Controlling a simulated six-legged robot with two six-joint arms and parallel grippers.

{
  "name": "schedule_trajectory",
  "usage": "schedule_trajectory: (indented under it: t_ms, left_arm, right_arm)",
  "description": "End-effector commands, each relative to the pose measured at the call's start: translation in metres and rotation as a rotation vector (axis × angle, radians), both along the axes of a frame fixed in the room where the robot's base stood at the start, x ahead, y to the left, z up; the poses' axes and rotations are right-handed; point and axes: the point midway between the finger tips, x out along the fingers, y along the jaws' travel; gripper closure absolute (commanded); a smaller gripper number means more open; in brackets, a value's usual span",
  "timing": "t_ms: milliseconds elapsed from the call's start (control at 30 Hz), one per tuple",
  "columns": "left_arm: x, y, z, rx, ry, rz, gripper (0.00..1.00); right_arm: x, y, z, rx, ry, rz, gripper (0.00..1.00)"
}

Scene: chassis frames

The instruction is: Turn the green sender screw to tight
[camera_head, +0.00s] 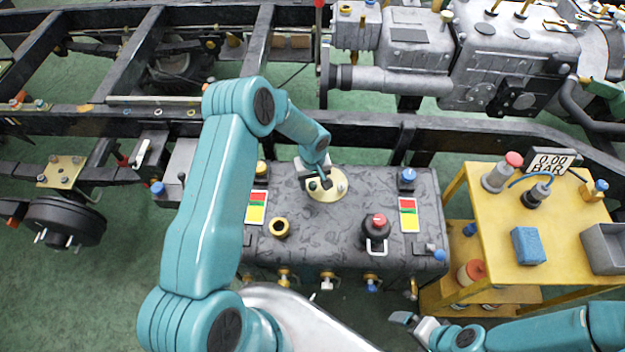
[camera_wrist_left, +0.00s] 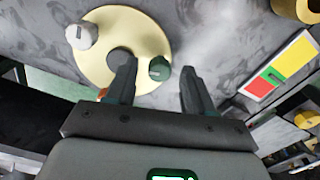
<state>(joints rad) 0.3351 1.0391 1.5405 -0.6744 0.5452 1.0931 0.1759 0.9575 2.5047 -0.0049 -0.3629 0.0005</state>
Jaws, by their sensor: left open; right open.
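The green sender screw (camera_wrist_left: 159,68) is a small knob with a pale slot mark, at the edge of a round cream sender plate (camera_wrist_left: 150,35). The plate also shows in the head view (camera_head: 341,179), on top of the dark tank (camera_head: 310,225). My left gripper (camera_wrist_left: 158,70) is open, with its fingers on either side of the green screw in the picture; I cannot tell whether they touch it. In the head view my left gripper (camera_head: 318,183) is over the plate and partly hides it. My right gripper (camera_head: 402,320) is open and empty, in front of the tank.
A white knob (camera_wrist_left: 82,36) sits on the plate. A red-topped black cap (camera_head: 377,226) and a brass ring (camera_head: 280,227) stand on the tank. A yellow cart (camera_head: 500,225) with a blue sponge (camera_head: 528,246) and gauge is at right. Frame rails lie behind.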

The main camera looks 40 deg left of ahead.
Motion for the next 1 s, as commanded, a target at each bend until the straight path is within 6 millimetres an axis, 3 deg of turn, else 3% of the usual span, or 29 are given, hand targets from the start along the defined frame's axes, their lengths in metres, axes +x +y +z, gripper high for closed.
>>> schedule_trajectory:
  t_ms: [300,367,467,500,767,1000]
  left_arm:
    - [0.000,0.000,-0.004,0.000,0.000,0.000,0.47]
    - [0.000,0.000,-0.004,0.000,0.000,0.000,0.64]
    - [0.000,0.000,-0.004,0.000,0.000,0.000,0.96]
    - [0.000,0.000,-0.004,0.000,0.000,0.000,1.00]
    - [0.000,0.000,-0.005,0.000,0.000,-0.017,1.00]
    - [0.000,0.000,-0.007,0.001,-0.001,-0.125,1.00]
  right_arm:
    - [0.000,0.000,0.000,0.000,0.000,0.000,0.01]
    - [0.000,0.000,0.000,0.000,0.000,0.000,0.01]
    - [0.000,0.000,0.000,0.000,0.000,0.000,0.01]
    - [0.000,0.000,0.000,0.000,0.000,0.000,0.01]
    - [0.000,0.000,-0.003,0.000,0.000,0.000,0.01]
    - [0.000,0.000,-0.019,0.000,0.000,0.000,0.01]
